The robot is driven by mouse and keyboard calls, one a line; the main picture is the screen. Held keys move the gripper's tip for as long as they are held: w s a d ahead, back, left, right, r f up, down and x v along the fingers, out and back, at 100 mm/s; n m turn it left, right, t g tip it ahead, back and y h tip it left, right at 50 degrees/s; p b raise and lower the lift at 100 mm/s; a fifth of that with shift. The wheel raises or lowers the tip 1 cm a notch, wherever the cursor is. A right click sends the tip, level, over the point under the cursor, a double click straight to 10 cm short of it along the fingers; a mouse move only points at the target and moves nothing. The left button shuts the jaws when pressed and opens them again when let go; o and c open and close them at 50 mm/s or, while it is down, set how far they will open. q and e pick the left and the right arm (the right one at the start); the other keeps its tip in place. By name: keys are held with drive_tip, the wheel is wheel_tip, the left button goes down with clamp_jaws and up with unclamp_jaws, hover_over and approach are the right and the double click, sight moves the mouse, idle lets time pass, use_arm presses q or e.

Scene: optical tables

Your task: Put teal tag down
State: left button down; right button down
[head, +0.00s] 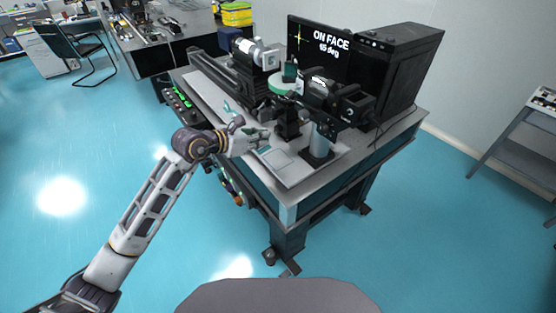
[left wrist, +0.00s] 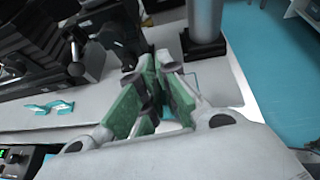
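My left gripper (head: 258,140) is over the front part of the optical table, low above its pale top. In the left wrist view its two green-padded fingers (left wrist: 157,75) stand a little apart, with a narrow gap between them. I make out no tag between the pads. A small teal patch (head: 264,150) shows beside the fingertips in the head view; I cannot tell whether it is the teal tag or a finger pad. A teal, clip-like piece (left wrist: 48,108) lies on the table top, apart from the gripper. My right gripper is not in view.
A pale square outline (head: 279,159) is on the table top beside the gripper. A silver post (head: 320,142) and black optics mount (head: 338,102) stand close behind. A monitor (head: 318,50) reads "ON FACE 15 deg". A black computer case (head: 405,62) stands at the right.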

use_arm(q)
drive_tip(key=w+d+r+m+g+h, duration=0.1)
drive_tip(key=w+d+r, duration=0.1)
drive_tip(key=w+d, duration=0.1)
drive_tip(key=shift+d+r, duration=0.3)
drive_tip(key=shift+d, duration=0.6)
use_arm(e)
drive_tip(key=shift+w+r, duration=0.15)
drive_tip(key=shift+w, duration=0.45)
use_arm(q)
drive_tip(key=shift+w, duration=0.1)
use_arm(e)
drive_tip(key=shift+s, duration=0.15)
use_arm(q)
wheel_tip(320, 180, down, 5)
drive_tip(key=shift+f+p, duration=0.2)
drive_tip(key=shift+p, duration=0.15)
drive_tip(key=shift+f, duration=0.4)
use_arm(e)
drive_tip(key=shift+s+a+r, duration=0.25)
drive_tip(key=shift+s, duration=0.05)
use_arm(q)
drive_tip(key=shift+f, duration=0.1)
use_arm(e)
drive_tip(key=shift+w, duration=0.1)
